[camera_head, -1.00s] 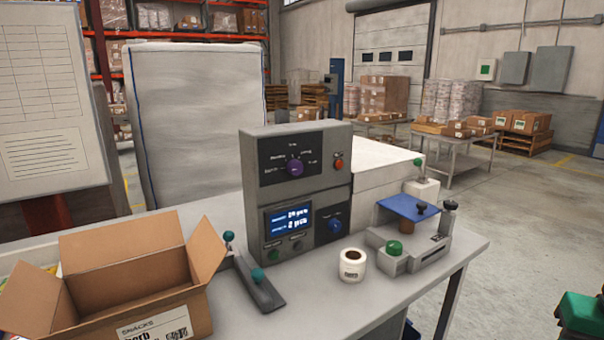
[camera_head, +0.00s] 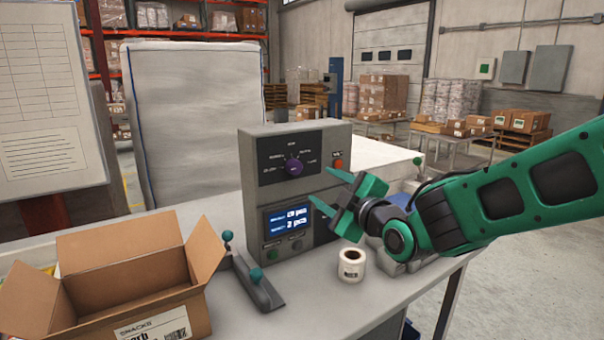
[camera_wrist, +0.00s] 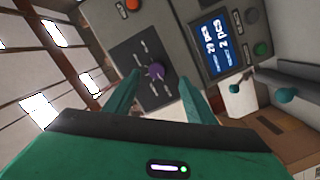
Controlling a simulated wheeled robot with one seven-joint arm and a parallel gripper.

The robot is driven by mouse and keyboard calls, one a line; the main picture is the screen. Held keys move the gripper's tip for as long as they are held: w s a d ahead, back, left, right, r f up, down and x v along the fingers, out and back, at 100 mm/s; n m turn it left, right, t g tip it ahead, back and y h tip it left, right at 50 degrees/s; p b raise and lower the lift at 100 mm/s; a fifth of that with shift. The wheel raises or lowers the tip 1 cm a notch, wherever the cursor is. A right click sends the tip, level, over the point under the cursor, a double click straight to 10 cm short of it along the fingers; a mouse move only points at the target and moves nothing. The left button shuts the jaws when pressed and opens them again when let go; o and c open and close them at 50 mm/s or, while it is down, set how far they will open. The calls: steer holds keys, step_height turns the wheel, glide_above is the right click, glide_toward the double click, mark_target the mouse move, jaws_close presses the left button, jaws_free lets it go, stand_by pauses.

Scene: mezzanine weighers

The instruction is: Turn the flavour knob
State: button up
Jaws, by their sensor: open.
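The purple flavour knob (camera_head: 294,167) sits on a dark dial plate with several labels, high on the front of a grey control box (camera_head: 250,195). My gripper (camera_head: 318,186) is open and empty, in front of the box and to the right of the knob in the head view. In the wrist view the knob (camera_wrist: 155,70) shows ahead, in line with the gap between my two green fingers (camera_wrist: 157,92). The fingers do not appear to touch it. The lit blue display (camera_head: 287,219) is below the dial; the blue lower knob is hidden by my gripper.
A red button (camera_head: 338,163) is right of the dial. A label roll (camera_head: 351,265) stands before the box on the table (camera_head: 300,310). A lever with teal knobs (camera_head: 257,274) and an open cardboard box (camera_head: 130,290) are to the left. My arm partly hides the blue-topped device.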

mark_target(297, 168)
steer(key=shift+y, duration=0.3)
steer(key=x, duration=0.7)
steer(key=a+r+x, duration=0.1)
steer(key=x, duration=0.3)
steer(key=shift+s+r, duration=0.1)
